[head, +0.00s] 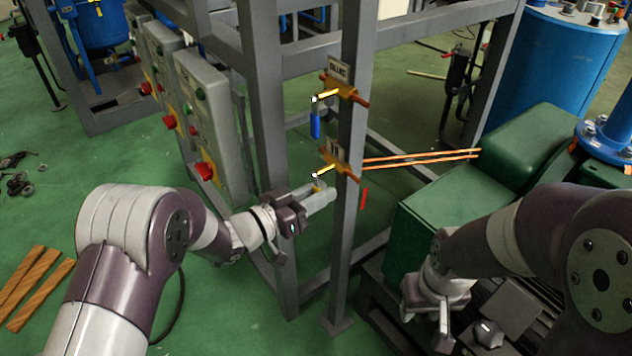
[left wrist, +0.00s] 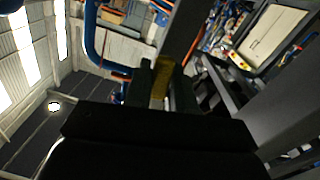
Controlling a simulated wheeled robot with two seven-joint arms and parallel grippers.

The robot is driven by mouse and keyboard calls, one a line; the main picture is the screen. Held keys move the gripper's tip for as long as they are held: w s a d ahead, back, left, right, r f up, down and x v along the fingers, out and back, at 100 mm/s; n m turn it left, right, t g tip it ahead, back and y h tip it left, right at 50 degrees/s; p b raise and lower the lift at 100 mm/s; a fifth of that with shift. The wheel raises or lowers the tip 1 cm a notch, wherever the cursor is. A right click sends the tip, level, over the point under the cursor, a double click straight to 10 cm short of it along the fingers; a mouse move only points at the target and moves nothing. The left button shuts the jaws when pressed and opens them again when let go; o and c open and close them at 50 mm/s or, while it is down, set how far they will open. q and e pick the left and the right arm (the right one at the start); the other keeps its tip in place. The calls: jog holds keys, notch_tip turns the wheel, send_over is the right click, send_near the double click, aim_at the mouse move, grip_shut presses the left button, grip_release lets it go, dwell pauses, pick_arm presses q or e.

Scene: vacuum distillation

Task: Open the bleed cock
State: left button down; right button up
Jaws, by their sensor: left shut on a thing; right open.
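Two small brass cocks are on a grey upright post (head: 347,225). The upper cock (head: 342,88) has a label plate (head: 338,71) too small to read surely and a blue lever (head: 315,125) hanging down. The lower cock (head: 340,166) sits below it, its label (head: 333,149) partly hidden. I cannot tell by label which is the bleed cock. My left gripper (head: 320,194) is shut just under the lower cock, on its yellow handle. The handle (left wrist: 161,88) shows between the fingers in the left wrist view. My right gripper (head: 438,312) is open, low at right, away from the cocks.
Grey control boxes (head: 210,125) with red and green buttons stand left of the frame posts. Thin orange rods (head: 420,157) extend right behind the post. A green machine (head: 450,210) and a blue tank (head: 555,75) stand at right.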

pick_arm(q)
jog(key=shift+s+d+r+n+p, duration=0.35)
jog(key=shift+s+r+n+p, duration=0.2)
jog(key=shift+n+p, duration=1.75)
jog(key=shift+s+d+r+n+p, duration=0.45)
jog(key=shift+n+p, duration=1.4)
jog(key=shift+p, duration=0.85)
jog(key=shift+s+d+r+n+p, duration=0.25)
jog(key=shift+s+r+n+p, duration=0.3)
jog(key=shift+n+p, duration=1.75)
jog(key=c, duration=1)
grip_release()
jog(key=shift+c, duration=0.2)
jog(key=p+v, duration=0.1)
jog(key=v, duration=1.1)
jog(key=shift+s+a+p, duration=0.15)
jog(key=shift+a+p, duration=0.15)
jog(key=shift+p, duration=0.05)
